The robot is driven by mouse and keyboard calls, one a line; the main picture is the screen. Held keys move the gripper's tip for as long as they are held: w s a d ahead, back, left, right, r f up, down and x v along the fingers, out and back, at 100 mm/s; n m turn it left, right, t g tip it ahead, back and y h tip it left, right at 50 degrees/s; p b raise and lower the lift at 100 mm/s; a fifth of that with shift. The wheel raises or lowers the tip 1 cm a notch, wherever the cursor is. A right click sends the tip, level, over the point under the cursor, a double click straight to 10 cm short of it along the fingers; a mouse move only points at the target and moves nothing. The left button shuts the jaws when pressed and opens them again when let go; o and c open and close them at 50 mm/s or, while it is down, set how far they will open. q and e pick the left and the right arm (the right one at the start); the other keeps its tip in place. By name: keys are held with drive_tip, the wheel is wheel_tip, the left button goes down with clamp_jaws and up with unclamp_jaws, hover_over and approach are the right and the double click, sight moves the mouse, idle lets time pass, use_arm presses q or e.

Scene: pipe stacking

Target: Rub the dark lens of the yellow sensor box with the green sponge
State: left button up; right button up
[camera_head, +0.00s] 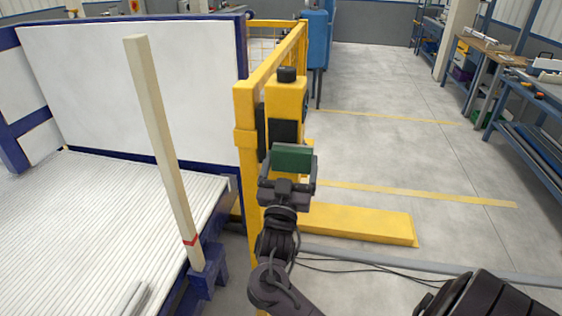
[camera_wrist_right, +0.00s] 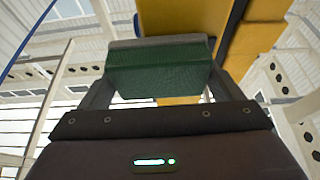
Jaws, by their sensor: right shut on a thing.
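The yellow sensor box (camera_head: 287,98) is mounted on the yellow frame, with a black cap on top. Its dark lens (camera_head: 283,131) shows on the near-left face, partly hidden low down by the sponge. My right gripper (camera_head: 289,172) is shut on the green sponge (camera_head: 292,157) and holds it just below and in front of the lens. In the right wrist view the sponge (camera_wrist_right: 158,68) sits between the two fingers, with the yellow box (camera_wrist_right: 180,20) beyond it. I cannot tell whether sponge and lens touch. My left gripper is not in view.
A yellow guard frame (camera_head: 246,150) stands beside the sensor box. At left are a bed of white pipes (camera_head: 90,230) and a pale upright post (camera_head: 160,140). A yellow foot plate (camera_head: 360,224) lies on the floor. Open floor (camera_head: 400,130) extends to the right.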

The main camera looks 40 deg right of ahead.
drive_tip(key=shift+s+d, duration=0.35)
drive_tip(key=shift+r, duration=0.1)
drive_tip(key=shift+w+a, duration=0.1)
drive_tip(key=shift+w+a, duration=1.15)
drive_tip(key=shift+w, duration=0.15)
drive_tip(key=shift+w+a+b, duration=0.35)
drive_tip(key=shift+w+a, duration=0.75)
drive_tip(key=shift+w, duration=0.25)
drive_tip(key=shift+s+a+p, duration=0.35)
drive_tip(key=shift+s+a, duration=0.05)
drive_tip(key=shift+a, duration=0.05)
drive_tip(key=shift+s+a+p, duration=0.5)
drive_tip(key=shift+s+a, duration=1.05)
drive_tip(key=shift+a, duration=0.2)
